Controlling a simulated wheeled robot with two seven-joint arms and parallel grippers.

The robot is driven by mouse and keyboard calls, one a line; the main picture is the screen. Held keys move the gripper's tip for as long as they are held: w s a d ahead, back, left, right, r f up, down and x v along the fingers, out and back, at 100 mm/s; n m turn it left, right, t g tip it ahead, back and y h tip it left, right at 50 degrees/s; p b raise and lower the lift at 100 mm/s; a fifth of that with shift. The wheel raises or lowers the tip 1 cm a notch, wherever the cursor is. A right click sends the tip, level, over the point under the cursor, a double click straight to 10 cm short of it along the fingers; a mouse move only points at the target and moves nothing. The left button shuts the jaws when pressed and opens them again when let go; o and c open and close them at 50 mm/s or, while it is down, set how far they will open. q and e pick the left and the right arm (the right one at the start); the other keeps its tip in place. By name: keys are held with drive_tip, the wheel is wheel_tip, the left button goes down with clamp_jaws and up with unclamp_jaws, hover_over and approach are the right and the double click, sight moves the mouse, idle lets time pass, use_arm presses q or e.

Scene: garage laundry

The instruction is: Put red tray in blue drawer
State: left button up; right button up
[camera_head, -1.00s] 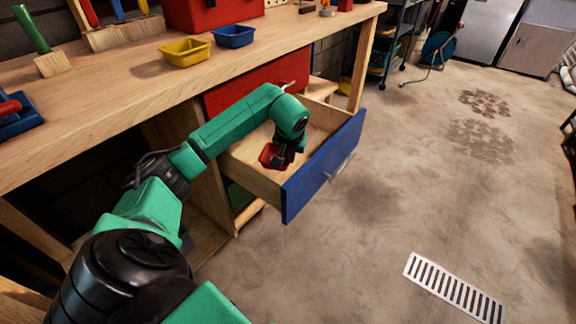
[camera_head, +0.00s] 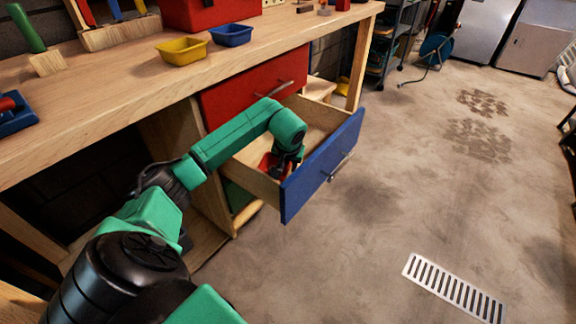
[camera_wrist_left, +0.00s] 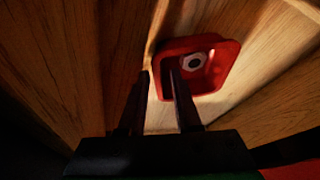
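The blue drawer (camera_head: 325,170) is pulled out from under the workbench, its blue front facing the floor area. My left gripper (camera_head: 284,172) reaches down inside it, partly hidden behind my wrist and the drawer's front. The red tray (camera_head: 265,162) is in the drawer beside the gripper, mostly hidden by it. In the left wrist view the tray (camera_wrist_left: 226,62) is over the wooden drawer bottom, with a light-coloured nut (camera_wrist_left: 194,62) inside. The gripper fingers (camera_wrist_left: 158,75) stand apart on either side of the tray's near wall, with a gap showing. My right gripper is not in view.
A shut red drawer (camera_head: 255,88) is above the blue one. On the workbench (camera_head: 100,100) are a yellow tray (camera_head: 181,52), a blue tray (camera_head: 231,35) and a red toolbox. The floor to the right is clear except for a flat grate (camera_head: 455,288).

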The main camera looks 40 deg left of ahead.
use_arm(q)
drive_tip(key=p+v, duration=0.2)
drive_tip(key=v, duration=1)
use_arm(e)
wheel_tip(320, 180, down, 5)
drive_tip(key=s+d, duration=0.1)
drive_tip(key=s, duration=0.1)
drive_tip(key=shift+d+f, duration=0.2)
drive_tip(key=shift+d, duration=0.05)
use_arm(q)
drive_tip(key=shift+f, duration=0.1)
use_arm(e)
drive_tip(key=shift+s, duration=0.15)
